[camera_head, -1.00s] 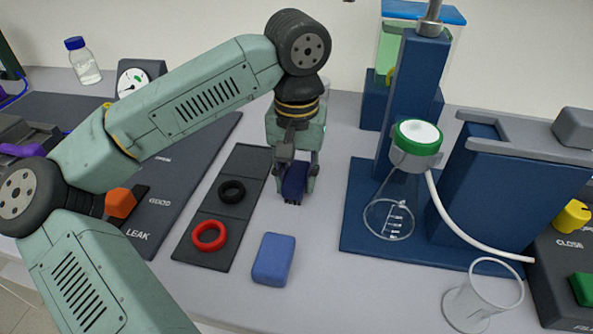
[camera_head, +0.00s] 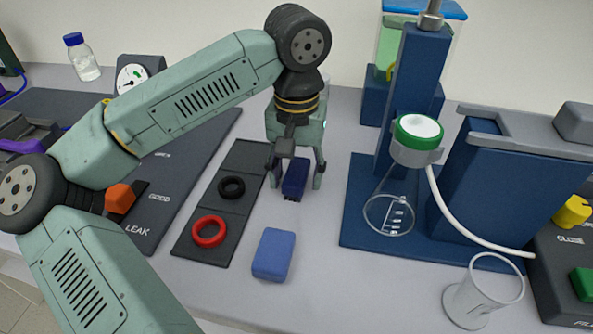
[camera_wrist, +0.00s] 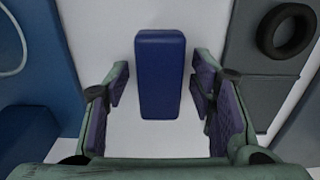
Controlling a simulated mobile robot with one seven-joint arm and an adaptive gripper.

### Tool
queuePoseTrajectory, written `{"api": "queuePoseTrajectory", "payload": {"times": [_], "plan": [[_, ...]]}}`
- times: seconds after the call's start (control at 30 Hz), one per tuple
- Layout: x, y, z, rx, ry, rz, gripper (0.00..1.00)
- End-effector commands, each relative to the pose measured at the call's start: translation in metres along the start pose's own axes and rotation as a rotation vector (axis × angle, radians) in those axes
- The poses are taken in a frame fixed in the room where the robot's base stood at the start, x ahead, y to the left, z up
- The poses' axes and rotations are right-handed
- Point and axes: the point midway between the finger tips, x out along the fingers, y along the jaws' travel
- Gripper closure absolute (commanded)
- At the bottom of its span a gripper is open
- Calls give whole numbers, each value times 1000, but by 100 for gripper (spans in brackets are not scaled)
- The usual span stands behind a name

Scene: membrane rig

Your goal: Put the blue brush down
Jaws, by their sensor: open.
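The blue brush (camera_head: 295,178) is a dark blue block with dark bristles at its near end. It rests on the grey table, right of the black mat. My gripper (camera_head: 296,180) is open around it, one finger on each side. In the wrist view the brush's blue back (camera_wrist: 160,75) lies between the spread fingers of my gripper (camera_wrist: 160,92), with a gap on both sides. The bristles are hidden in the wrist view.
A lighter blue sponge-like block (camera_head: 273,254) lies nearer the front. The black mat (camera_head: 239,160) holds a black ring (camera_head: 231,187) and a red ring (camera_head: 208,231). A flask (camera_head: 389,212) stands on a blue base at right. A clear beaker (camera_head: 483,291) is at front right.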

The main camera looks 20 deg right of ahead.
Motion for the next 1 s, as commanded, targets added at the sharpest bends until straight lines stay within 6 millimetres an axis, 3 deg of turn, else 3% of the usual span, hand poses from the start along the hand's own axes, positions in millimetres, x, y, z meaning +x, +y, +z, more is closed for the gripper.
{"api": "queuePoseTrajectory", "payload": {"times": [0.17, 0.43, 0.6, 1.0], "plan": [[-23, 0, -1, -1, 4, -2, 50], [-84, 0, -1, -4, 3, -3, 50], [-110, 0, 0, -3, 2, -2, 50], [-122, 0, 0, 0, 0, 1, 50]]}}
